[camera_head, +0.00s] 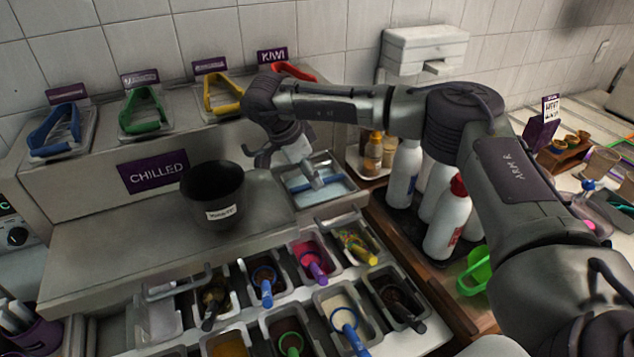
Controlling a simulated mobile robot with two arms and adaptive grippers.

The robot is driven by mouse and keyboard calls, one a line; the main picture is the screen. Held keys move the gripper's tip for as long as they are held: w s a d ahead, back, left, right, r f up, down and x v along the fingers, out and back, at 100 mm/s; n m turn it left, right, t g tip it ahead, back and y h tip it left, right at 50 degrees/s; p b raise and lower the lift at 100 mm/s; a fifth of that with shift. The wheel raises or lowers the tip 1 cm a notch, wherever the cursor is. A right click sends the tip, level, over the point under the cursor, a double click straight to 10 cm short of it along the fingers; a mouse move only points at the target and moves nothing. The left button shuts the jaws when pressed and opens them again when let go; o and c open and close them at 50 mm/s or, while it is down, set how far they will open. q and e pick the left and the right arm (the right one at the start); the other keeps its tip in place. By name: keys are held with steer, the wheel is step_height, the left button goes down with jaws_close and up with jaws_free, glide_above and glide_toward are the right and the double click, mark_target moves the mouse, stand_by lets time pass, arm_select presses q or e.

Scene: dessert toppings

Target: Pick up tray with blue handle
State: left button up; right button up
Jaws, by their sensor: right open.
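A metal tray with a blue handle (322,184) sits in the counter to the right of the CHILLED sign. The blue handle runs across its top. My right gripper (296,160) comes in from the right and points down over this tray. It is open, with one pale finger low near the blue handle. I cannot tell whether the finger touches the handle. The gripper hides part of the tray's left side. My left gripper does not show.
A black tub (213,195) stands on the counter left of the tray. White bottles (447,222) stand to the right under my arm. Blue tongs (55,128) rest at the back left.

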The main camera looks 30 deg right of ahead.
steer(key=shift+p+x, duration=0.35)
steer(key=shift+x, duration=1.2)
steer(key=shift+r, duration=0.1)
steer(key=shift+c, duration=0.5)
steer(key=shift+d, duration=0.1)
jaws_close()
